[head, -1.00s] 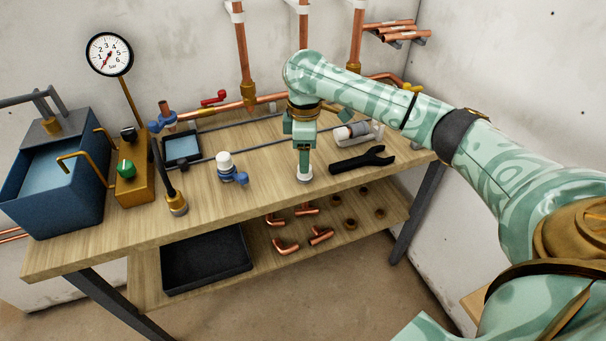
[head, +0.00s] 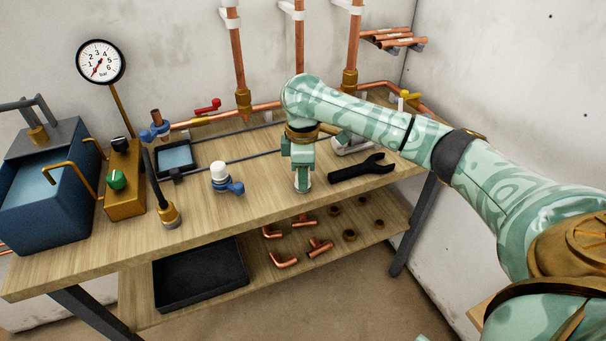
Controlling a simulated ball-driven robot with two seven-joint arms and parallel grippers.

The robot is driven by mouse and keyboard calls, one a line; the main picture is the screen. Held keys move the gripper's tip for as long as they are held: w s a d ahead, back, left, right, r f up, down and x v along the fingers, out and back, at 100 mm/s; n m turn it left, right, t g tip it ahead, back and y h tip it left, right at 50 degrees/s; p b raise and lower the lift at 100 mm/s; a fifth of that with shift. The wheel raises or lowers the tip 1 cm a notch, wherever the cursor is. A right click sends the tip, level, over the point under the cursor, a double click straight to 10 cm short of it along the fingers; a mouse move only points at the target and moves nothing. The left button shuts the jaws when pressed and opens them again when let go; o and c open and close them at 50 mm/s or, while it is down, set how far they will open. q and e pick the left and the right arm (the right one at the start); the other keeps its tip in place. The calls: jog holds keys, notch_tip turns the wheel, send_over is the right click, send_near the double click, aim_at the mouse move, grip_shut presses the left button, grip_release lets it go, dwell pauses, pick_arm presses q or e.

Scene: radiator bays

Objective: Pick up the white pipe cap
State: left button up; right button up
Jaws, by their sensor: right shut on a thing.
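The white pipe cap (head: 303,188) is at the tips of my right gripper (head: 302,183), low over the wooden bench top near its front edge. Only a little of the cap's pale rim shows below the fingers. My right gripper points straight down and is shut on the cap. I cannot tell whether the cap still touches the bench. My left gripper is not in view.
A black wrench (head: 362,167) lies just right of the gripper. A white-topped blue valve (head: 221,178) stands to the left. A blue tank (head: 45,195) and a gauge (head: 101,62) are at far left. Copper fittings (head: 283,258) and a black tray (head: 200,275) are on the lower shelf.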

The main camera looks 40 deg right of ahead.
notch_tip(320, 180, up, 4)
jog(key=p, duration=0.3)
jog(key=shift+s+a+r, duration=0.1)
jog(key=shift+r, duration=0.15)
pick_arm(q)
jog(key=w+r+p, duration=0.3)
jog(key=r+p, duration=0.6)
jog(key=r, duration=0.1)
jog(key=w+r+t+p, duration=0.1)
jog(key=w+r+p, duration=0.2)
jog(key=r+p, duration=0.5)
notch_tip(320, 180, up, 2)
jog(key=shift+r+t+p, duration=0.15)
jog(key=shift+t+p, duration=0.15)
jog(key=shift+p, duration=0.05)
pick_arm(e)
jog(key=s+a+r, duration=0.9)
jog(key=s+r, duration=0.1)
jog(key=r, duration=0.3)
jog(key=shift+a+r, duration=0.15)
jog(key=shift+r, duration=0.05)
jog(key=shift+s, duration=0.1)
